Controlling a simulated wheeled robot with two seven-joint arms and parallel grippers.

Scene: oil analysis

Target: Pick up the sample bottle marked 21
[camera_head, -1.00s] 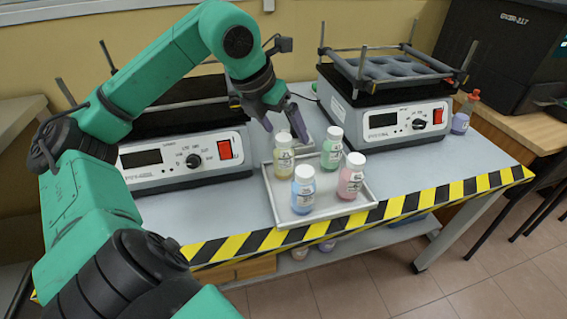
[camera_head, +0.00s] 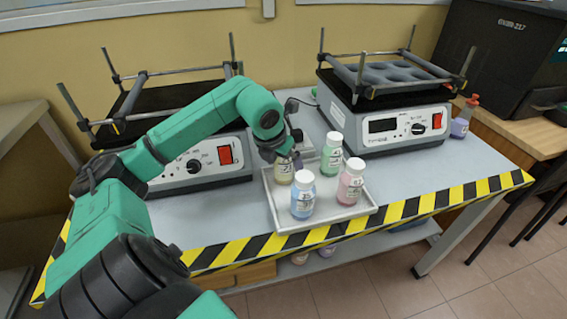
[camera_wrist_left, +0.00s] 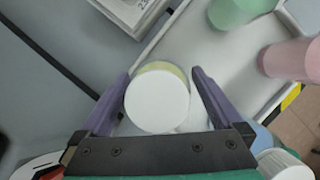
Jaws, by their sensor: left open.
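A small bottle with yellowish liquid and a white cap (camera_head: 284,175) stands at the back left of the metal tray (camera_head: 288,223). Its label is too small to read surely. My left gripper (camera_head: 290,161) is at its top. In the left wrist view my open left gripper (camera_wrist_left: 161,78) has its purple fingers on either side of the white cap (camera_wrist_left: 157,101), with gaps showing. A green bottle (camera_head: 331,158), a pink bottle (camera_head: 350,186) and a blue bottle (camera_head: 303,198) stand upright on the same tray. I cannot tell for certain which one bears 21.
A shaker (camera_head: 198,165) with an orange switch stands left of the tray, and another shaker (camera_head: 390,125) stands behind right. A purple bottle (camera_head: 460,124) is at the far right. The table (camera_head: 440,165) is clear right of the tray, with a striped front edge.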

